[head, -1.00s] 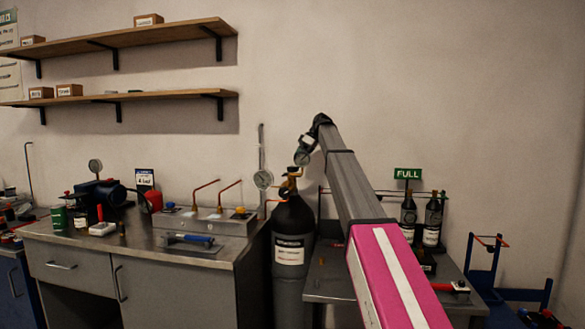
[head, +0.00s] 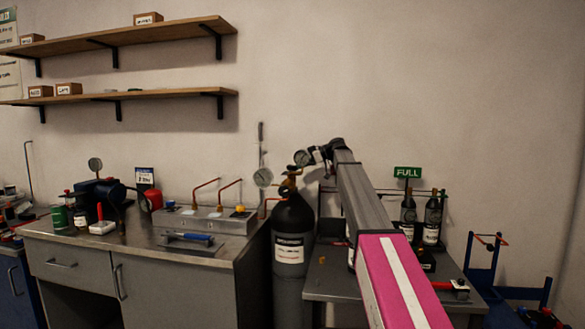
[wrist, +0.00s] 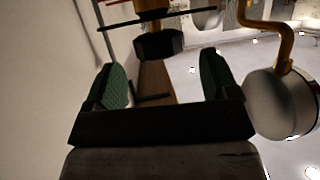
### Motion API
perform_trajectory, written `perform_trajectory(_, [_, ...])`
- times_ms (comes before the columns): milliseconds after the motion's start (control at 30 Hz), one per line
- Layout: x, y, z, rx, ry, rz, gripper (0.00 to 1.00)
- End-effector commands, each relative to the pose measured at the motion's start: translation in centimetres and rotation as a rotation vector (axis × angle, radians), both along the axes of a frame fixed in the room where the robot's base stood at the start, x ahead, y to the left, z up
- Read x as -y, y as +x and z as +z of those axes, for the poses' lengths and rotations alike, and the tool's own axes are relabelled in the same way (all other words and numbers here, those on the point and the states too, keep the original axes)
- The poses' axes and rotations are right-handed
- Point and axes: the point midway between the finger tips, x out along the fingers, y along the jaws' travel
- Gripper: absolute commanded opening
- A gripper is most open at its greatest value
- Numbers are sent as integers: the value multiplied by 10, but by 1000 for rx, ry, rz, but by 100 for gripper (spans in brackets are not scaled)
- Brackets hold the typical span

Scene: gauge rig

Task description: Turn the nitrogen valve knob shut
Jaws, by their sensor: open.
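The gas cylinder (head: 294,215) is dark with a white label and stands between the two benches. A brass valve with gauges sits on its top. In the wrist view a black, blocky knob (wrist: 158,44) lies ahead of my gripper, roughly centred between the fingers; I take it for the valve knob. My gripper (wrist: 162,78) is open, with green-padded fingers apart and nothing between the tips. The knob appears just beyond the fingertips, not gripped. In the head view my gripper (head: 313,156) is beside the valve top, and the knob is hard to make out there.
A round gauge (wrist: 283,103) and a bent brass pipe (wrist: 285,35) are close to the right finger. A manifold (head: 205,217) stands on the left bench; small bottles (head: 432,220) stand on the right bench.

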Motion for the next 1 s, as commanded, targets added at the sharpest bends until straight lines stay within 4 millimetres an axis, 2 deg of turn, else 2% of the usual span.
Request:
perform_trajectory(100, [-18, 0, -8, -2, -1, 1, 80])
perform_trajectory(300, [-34, 1, -15, -1, -1, 0, 80])
perform_trajectory(667, [-38, 1, -16, -1, -1, 0, 80])
perform_trajectory(767, [-38, 1, -16, -1, -1, 0, 51])
perform_trajectory(800, [-38, 1, -16, -1, -1, 0, 38])
perform_trajectory(833, [-38, 1, -16, -1, -1, 0, 31])
perform_trajectory(1000, [-38, 1, -16, -1, -2, -8, 31])
